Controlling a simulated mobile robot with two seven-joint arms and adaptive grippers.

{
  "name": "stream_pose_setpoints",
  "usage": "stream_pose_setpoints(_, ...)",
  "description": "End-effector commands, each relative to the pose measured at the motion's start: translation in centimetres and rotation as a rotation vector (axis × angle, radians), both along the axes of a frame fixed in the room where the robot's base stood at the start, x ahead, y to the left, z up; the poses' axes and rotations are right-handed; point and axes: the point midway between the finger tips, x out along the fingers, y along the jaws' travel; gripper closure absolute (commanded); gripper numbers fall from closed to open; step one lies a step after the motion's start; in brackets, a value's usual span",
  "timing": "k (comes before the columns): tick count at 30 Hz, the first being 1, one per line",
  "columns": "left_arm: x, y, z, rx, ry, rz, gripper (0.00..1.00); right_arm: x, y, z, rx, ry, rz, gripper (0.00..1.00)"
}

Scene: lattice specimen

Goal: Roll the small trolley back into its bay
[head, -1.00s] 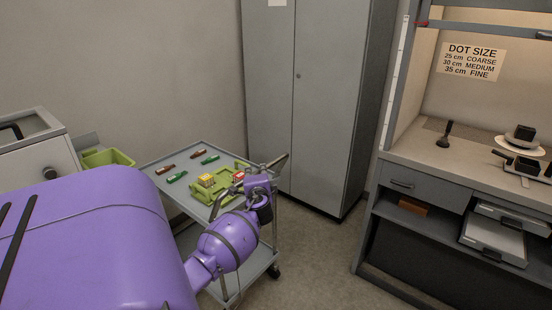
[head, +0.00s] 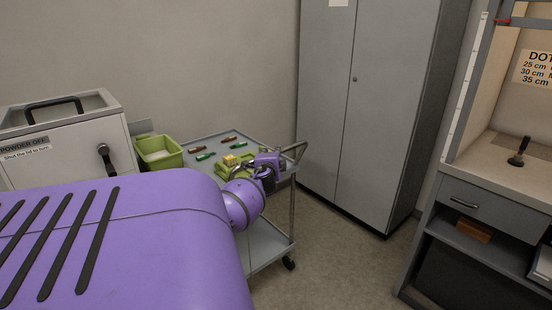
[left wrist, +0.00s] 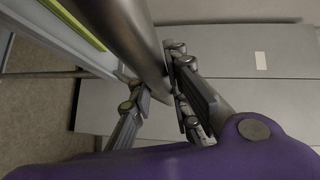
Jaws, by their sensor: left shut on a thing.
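The small grey trolley (head: 268,242) stands on castors against the back wall, left of the cabinet. A bar handle (head: 297,152) rises at its right end. My left gripper (head: 270,170) is at that handle. In the left wrist view, the fingers of my left gripper (left wrist: 155,88) are closed about the grey handle tube (left wrist: 140,40). The trolley's top carries small red and green items and a green tray (head: 226,174) with a yellow block. My arm hides the trolley's near left part. No marked bay can be made out. My right gripper is out of view.
A powder oven (head: 70,125) and a green bin (head: 160,155) stand at the trolley's left. A tall grey cabinet (head: 375,100) is at the right behind it. A workbench (head: 490,190) is at far right. The floor (head: 335,250) between trolley and bench is clear.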

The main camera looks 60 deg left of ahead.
Motion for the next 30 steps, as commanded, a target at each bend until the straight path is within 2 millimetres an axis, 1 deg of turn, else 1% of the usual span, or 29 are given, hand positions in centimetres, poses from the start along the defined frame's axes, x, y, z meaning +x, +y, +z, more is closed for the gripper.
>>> stream_pose_setpoints(1,-0.1,0.3,0.3,0.005,0.002,0.003,1.00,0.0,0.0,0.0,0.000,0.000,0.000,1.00)
stream_pose_setpoints(10,-0.2,0.4,0.5,0.007,0.002,0.005,1.00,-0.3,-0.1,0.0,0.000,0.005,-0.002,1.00)
stream_pose_setpoints(11,-0.2,0.4,0.5,0.007,0.002,0.005,0.80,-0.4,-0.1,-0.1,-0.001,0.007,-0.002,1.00)
stream_pose_setpoints(14,-0.2,0.4,0.5,0.007,0.001,0.004,0.67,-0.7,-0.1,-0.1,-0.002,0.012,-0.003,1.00)
stream_pose_setpoints(15,-0.2,0.3,0.4,0.006,0.002,0.004,0.64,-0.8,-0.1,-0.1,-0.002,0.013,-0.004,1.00)
stream_pose_setpoints(21,-0.1,0.2,0.3,0.003,0.001,0.003,0.64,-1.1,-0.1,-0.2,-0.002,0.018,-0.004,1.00)
stream_pose_setpoints(25,-0.2,0.1,0.2,0.004,0.001,0.002,0.64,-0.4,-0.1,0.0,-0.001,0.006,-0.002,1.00)
stream_pose_setpoints(30,-0.9,-1.0,0.4,0.005,0.000,0.000,0.64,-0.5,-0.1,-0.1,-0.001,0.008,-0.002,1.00)
